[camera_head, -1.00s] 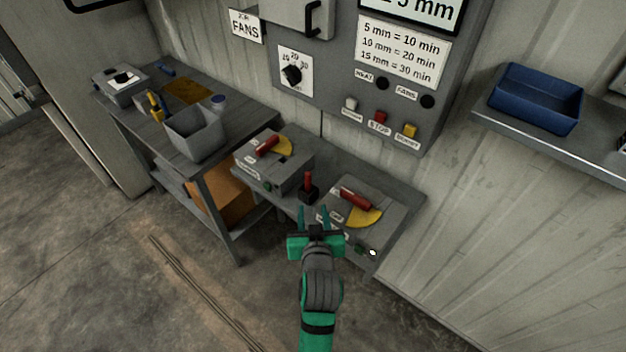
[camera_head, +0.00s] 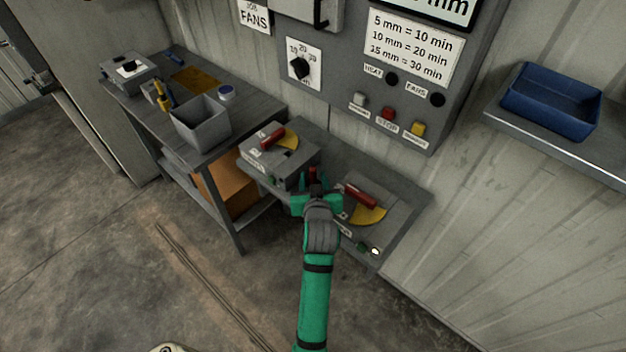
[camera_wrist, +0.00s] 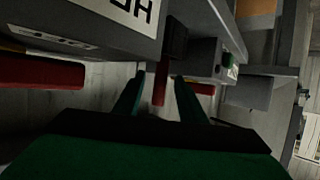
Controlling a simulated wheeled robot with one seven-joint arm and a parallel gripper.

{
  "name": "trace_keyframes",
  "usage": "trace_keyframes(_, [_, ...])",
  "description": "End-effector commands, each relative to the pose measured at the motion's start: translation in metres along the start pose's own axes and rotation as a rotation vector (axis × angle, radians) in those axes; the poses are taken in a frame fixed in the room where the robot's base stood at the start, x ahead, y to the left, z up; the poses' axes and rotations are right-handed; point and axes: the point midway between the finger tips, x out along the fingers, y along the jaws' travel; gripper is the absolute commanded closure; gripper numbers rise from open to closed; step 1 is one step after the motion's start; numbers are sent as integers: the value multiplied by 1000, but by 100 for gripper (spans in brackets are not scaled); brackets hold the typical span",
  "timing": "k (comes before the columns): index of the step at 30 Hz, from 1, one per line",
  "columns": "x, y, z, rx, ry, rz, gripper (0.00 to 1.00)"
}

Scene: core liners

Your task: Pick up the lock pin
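The lock pin (camera_head: 312,173) appears to be the upright red pin between the two grey lever boxes; I cannot read a label on it. In the wrist view the red pin (camera_wrist: 160,84) shows between my two fingers, with a black block (camera_wrist: 176,42) by its end. In the head view my gripper (camera_head: 313,183) is at the pin and hides its lower part and the block. My gripper is open, one green finger on each side of the pin, with gaps visible in the wrist view.
The left lever box (camera_head: 257,157) and right lever box (camera_head: 384,190), each with a red handle, stand close on both sides. A control panel (camera_head: 350,85) is behind. A grey bin (camera_head: 200,133) stands on the left table. A blue tray (camera_head: 548,112) sits on the right shelf.

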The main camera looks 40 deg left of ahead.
Motion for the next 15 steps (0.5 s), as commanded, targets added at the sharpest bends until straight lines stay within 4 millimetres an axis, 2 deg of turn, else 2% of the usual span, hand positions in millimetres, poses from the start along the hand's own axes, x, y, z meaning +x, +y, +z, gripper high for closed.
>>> trace_keyframes(5, [18,0,0,0,0,-1,63])
trace_keyframes(13, [20,1,0,1,0,1,63])
trace_keyframes(15, [20,1,0,1,0,1,80])
